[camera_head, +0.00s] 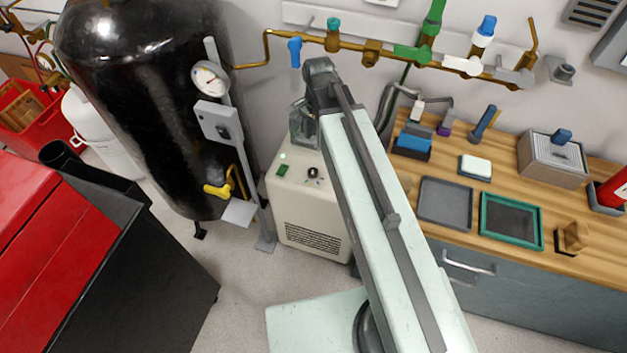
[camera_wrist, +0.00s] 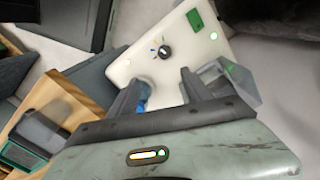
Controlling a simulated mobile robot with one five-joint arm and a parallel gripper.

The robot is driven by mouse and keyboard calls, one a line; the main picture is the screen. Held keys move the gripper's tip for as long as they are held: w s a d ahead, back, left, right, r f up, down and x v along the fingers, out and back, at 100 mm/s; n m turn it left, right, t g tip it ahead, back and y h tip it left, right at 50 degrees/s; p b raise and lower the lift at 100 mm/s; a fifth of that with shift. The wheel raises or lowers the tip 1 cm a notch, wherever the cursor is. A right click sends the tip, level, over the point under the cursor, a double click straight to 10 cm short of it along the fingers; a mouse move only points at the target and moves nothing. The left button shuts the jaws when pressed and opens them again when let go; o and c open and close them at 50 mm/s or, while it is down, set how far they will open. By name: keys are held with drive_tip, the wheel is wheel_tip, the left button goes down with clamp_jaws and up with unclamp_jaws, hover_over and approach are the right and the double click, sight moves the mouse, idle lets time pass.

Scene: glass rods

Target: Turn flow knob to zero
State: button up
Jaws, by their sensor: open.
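The flow knob is a small black knob with a pale pointer line on the top of a cream box-shaped unit. It shows in the wrist view (camera_wrist: 164,51) with small coloured marks beside it, and in the head view (camera_head: 313,172) just left of my arm. The cream unit (camera_head: 310,222) stands on the floor beside the black tank. My gripper (camera_wrist: 158,84) is open in the wrist view, its two dark fingers spread and pointing toward the unit's top. The knob lies beyond the fingertips, between their directions, with no contact visible. In the head view my arm hides most of the gripper.
A green switch (camera_wrist: 195,20) is on the unit. The black tank (camera_head: 150,100) stands left, the wooden bench (camera_head: 460,215) right.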

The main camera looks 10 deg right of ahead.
drive_tip(key=b, duration=0.6)
hover_over(313, 170)
wheel_tip(313, 170, down, 9)
drive_tip(key=shift+f, duration=0.1)
wheel_tip(313, 170, down, 8)
drive_tip(key=b, duration=0.8)
drive_tip(key=shift+r, duration=0.2)
clamp_jaws()
